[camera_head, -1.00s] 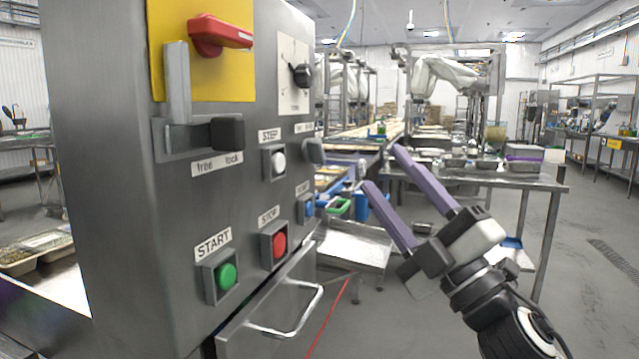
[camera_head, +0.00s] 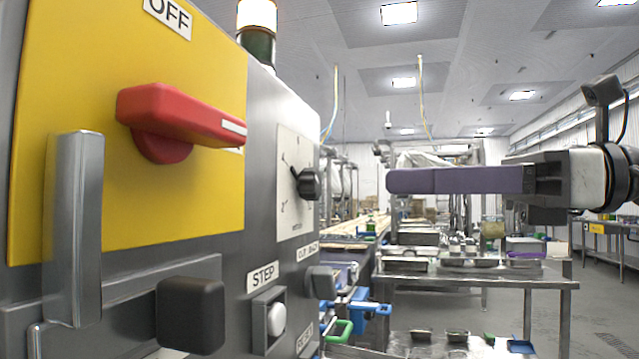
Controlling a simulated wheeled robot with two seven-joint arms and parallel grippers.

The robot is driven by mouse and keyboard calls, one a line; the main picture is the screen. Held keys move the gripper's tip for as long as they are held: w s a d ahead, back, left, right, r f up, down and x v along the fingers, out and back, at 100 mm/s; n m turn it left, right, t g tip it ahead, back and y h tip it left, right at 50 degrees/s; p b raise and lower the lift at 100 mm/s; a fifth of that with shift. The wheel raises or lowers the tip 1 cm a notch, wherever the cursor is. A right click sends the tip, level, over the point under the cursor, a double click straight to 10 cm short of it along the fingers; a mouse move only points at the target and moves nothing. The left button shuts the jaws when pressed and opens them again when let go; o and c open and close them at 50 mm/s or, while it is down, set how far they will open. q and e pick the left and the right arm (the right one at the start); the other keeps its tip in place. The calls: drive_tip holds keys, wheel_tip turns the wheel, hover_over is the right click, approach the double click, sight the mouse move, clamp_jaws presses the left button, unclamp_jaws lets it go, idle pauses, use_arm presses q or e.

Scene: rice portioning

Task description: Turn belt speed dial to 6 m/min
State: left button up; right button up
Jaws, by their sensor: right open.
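The belt speed dial is a black knob (camera_head: 309,184) on a white scale plate (camera_head: 291,205) on the right part of the grey control cabinet. The plate's marks are too small to read, and the knob's setting cannot be told. My right gripper (camera_head: 392,181) is level with the knob, to its right and apart from it. Its purple fingers point left toward the cabinet. They overlap in this view, one hiding the other; the gripper is open with nothing seen between the fingers. My left gripper is not in view.
A red switch handle (camera_head: 180,120) sticks out from a yellow plate (camera_head: 60,70). Below are a metal latch handle (camera_head: 74,228), a black block (camera_head: 190,315), a white STEP button (camera_head: 276,319) and another black knob (camera_head: 322,281). A steel table (camera_head: 480,275) stands behind my gripper.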

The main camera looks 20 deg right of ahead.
sight(319, 182)
drive_tip(key=x, duration=0.4)
drive_tip(key=p+x, duration=0.1)
drive_tip(key=x, duration=0.3)
drive_tip(key=shift+s+a+r+p, duration=0.1)
drive_tip(key=shift+s+a+p, duration=0.15)
drive_tip(key=shift+a+p, duration=0.05)
drive_tip(key=shift+w+a, duration=0.35)
drive_tip(key=shift+a, duration=0.05)
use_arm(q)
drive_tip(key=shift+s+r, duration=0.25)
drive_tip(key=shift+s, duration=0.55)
use_arm(e)
drive_tip(key=c, duration=1.1)
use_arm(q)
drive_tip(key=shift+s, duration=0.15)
use_arm(e)
drive_tip(key=shift+o, duration=0.3)
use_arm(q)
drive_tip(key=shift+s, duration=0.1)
